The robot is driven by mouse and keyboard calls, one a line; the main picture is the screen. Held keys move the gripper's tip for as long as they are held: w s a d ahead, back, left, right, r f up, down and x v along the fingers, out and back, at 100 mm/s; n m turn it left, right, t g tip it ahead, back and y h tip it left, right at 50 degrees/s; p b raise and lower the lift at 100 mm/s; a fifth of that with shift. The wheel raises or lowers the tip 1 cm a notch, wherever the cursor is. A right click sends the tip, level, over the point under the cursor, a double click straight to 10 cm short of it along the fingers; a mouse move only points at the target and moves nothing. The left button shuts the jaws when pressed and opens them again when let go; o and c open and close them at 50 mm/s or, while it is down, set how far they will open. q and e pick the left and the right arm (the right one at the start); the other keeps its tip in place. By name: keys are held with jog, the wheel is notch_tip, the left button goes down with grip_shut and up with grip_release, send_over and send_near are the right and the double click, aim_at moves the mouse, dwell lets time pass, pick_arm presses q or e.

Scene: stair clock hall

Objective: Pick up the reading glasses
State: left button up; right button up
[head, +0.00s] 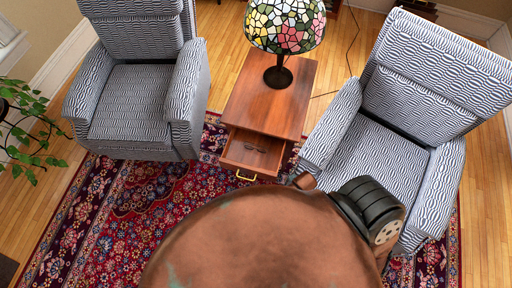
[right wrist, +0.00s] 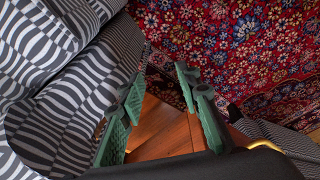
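The reading glasses (head: 255,148) are small and dark and lie in the open drawer (head: 240,158) of the wooden side table (head: 262,98) in the head view. I cannot make them out in the right wrist view. My right gripper (right wrist: 160,73) has green fingers, which stand apart with nothing held between them. Reddish wood (right wrist: 168,128) shows between and below the fingers. The right gripper's fingers are hidden in the head view. My left gripper is in neither view.
A stained-glass lamp (head: 285,24) stands on the table. Patterned armchairs flank it, one at left (head: 135,100) and one at right (head: 395,125). A red rug (head: 115,215) covers the floor in front. A plant (head: 32,135) is at far left.

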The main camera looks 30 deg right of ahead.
jog(key=w+a+r+t, duration=0.15)
jog(key=w+r, duration=0.35)
jog(key=r, duration=0.6)
jog(key=w+a+r+n+y, duration=0.2)
jog(key=w+a+n+y, duration=0.45)
jog(key=w+a, duration=1)
jog(key=d, duration=0.1)
jog(key=d+f+n+h, duration=0.2)
jog(key=shift+s+d, duration=0.25)
jog(key=shift+d, duration=0.15)
jog(key=m+h, duration=0.1)
send_near(256, 146)
jog(key=b+x, duration=0.2)
jog(key=x, duration=0.2)
jog(key=shift+a, duration=0.1)
jog(key=shift+b+x, duration=1.25)
jog(key=shift+x, duration=1.85)
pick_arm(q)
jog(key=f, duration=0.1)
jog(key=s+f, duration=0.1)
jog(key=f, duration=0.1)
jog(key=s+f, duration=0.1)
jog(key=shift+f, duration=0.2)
